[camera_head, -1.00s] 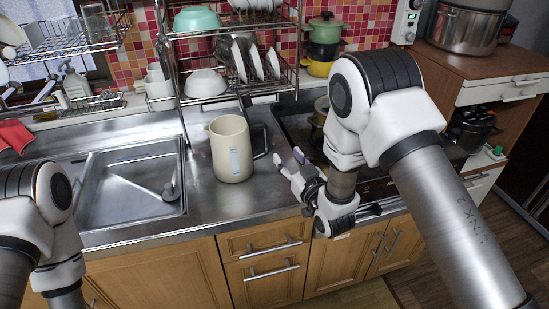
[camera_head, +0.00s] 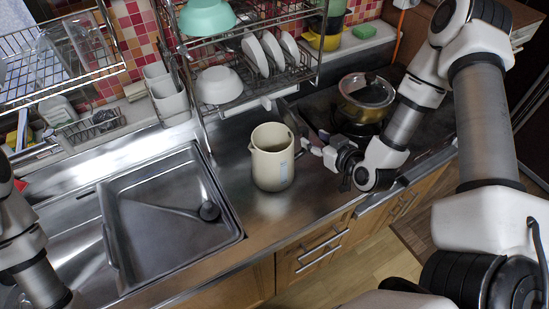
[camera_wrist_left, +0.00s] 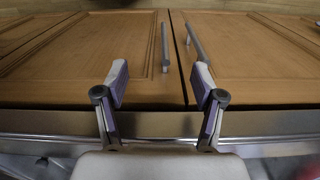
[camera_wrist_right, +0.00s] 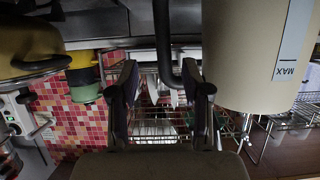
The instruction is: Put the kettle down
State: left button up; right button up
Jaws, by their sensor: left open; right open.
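The cream kettle (camera_head: 273,170) stands upright on the steel counter (camera_head: 235,160), between the sink and the stove. In the right wrist view, its body (camera_wrist_right: 245,60) fills the upper right, upside down, with a MAX mark. My right gripper (camera_head: 308,148) is just right of the kettle, at its handle side. In the right wrist view, the dark handle (camera_wrist_right: 162,40) shows between the open fingers (camera_wrist_right: 160,82); whether they touch it I cannot tell. My left gripper (camera_wrist_left: 160,82) is open and empty in front of the wooden cupboard doors.
The sink (camera_head: 165,215) lies left of the kettle. A lidded pot (camera_head: 365,98) is on the stove behind my right gripper. A dish rack (camera_head: 245,95) with bowls and plates stands behind the kettle. Bare counter lies left of and in front of the kettle.

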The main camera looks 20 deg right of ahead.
aim_at(306, 134)
jog(key=x, duration=0.1)
jog(key=b+x, duration=0.1)
jog(key=x, duration=0.1)
jog(key=b+x, duration=0.1)
jog(key=x, duration=0.1)
jog(key=shift+a, duration=0.35)
jog(key=shift+r, duration=0.1)
jog(key=shift+s+d, duration=0.2)
jog(key=shift+s, duration=0.05)
jog(key=c, duration=0.4)
jog(key=shift+r, duration=0.1)
grip_shut()
pick_arm(q)
jog(key=f, duration=0.3)
jog(key=shift+w+a, duration=0.2)
pick_arm(e)
jog(key=shift+w, duration=0.1)
jog(key=shift+a, duration=0.1)
pick_arm(q)
jog(key=shift+r, duration=0.15)
